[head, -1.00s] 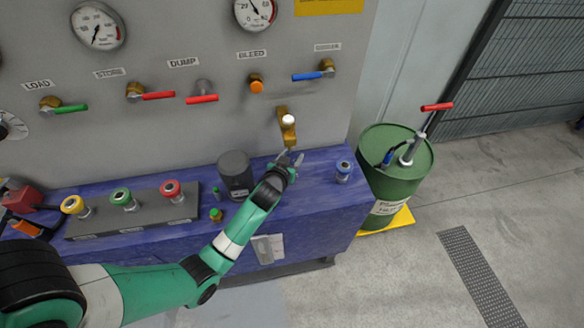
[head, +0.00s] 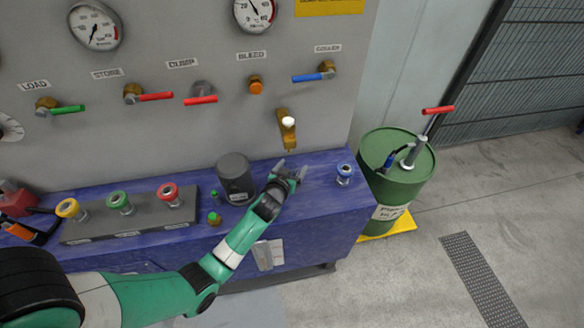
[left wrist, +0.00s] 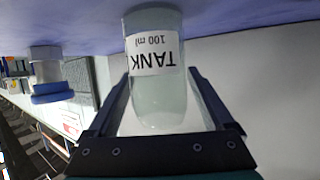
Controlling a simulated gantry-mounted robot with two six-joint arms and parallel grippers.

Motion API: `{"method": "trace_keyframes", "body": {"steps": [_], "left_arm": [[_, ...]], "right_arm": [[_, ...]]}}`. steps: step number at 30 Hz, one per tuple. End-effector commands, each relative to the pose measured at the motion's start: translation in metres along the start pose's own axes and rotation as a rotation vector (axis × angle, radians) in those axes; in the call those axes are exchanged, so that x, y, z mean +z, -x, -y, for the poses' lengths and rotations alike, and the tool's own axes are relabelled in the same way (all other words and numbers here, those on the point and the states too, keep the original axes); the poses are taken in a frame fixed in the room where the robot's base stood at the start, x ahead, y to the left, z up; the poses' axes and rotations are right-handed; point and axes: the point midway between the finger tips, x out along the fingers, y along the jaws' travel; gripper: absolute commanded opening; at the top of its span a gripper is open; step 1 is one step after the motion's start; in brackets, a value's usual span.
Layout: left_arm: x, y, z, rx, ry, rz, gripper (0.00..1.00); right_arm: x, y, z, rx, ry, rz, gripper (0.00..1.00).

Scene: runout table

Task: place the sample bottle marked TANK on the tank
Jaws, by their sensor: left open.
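The sample bottle marked TANK (left wrist: 157,85) is clear, with a white label reading TANK 100 ml. In the left wrist view it appears upside down, its base end near the blue bench surface. My left gripper (left wrist: 160,105) is open, with one finger on each side of the bottle and gaps between. In the head view my left gripper (head: 291,173) is low over the right part of the bench; I cannot make out the bottle there. A dark grey cylinder (head: 235,177) stands left of the gripper; I cannot tell whether it is the tank. My right gripper is out of view.
A blue-topped fitting (head: 344,174) stands right of the gripper on the blue bench (head: 320,197). A brass tap (head: 287,130) sticks out of the panel above. Small green-capped bottles (head: 215,219) stand by the cylinder. A green drum (head: 400,185) stands beyond the bench's right end.

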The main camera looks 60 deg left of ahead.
Motion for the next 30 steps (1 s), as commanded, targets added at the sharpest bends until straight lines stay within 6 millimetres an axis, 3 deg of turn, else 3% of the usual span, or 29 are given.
{"method": "trace_keyframes", "body": {"steps": [5, 15, 19, 24, 30], "left_arm": [[-0.004, 0.009, 0.0, 0.001, 0.0, 0.0, 0.86], [-0.004, 0.087, -0.001, 0.003, -0.002, 0.001, 0.86], [-0.003, 0.11, -0.001, 0.003, -0.001, 0.0, 0.86], [-0.003, 0.121, 0.0, 0.0, -0.001, 0.0, 0.86], [-0.002, 0.121, 0.0, 0.0, 0.0, -0.001, 0.86]], "right_arm": [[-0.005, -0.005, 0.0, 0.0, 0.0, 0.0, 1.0], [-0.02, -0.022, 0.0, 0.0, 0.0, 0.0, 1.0], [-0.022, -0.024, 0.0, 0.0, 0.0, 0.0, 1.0], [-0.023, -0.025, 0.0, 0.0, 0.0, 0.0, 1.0], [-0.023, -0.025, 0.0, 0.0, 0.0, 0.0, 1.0]]}}
